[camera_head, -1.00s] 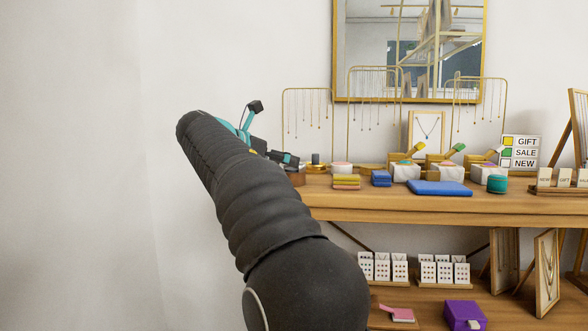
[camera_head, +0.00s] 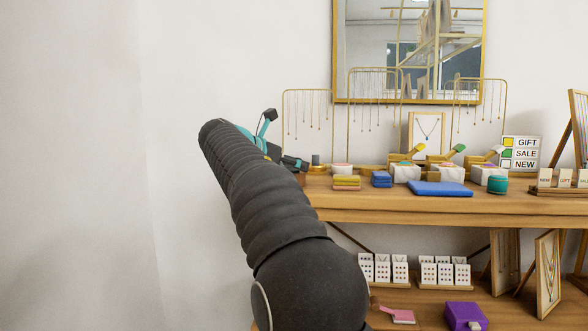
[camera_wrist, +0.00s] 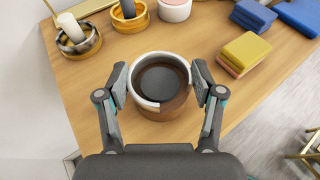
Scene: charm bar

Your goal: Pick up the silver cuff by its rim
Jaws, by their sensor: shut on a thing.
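The silver cuff (camera_wrist: 142,101) is a pale open ring in the wrist view, with brown showing at its front right gap and a dark round inside. My gripper (camera_wrist: 160,84) has one finger on each side of it, pads against its left and right sides. The jaws are shut on it. The cuff is close to the wooden top in this view; I cannot tell whether it is clear of it. In the head view my arm hides most of my gripper and the cuff.
Behind the cuff stand a marbled ring-shaped holder (camera_wrist: 82,45), a black and gold holder (camera_wrist: 128,19) and a pink-white pot (camera_wrist: 175,11). Yellow folded pieces (camera_wrist: 245,52) and blue ones (camera_wrist: 252,15) lie right. The wooden counter (camera_wrist: 72,75) is bare left; its edge is near on the right.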

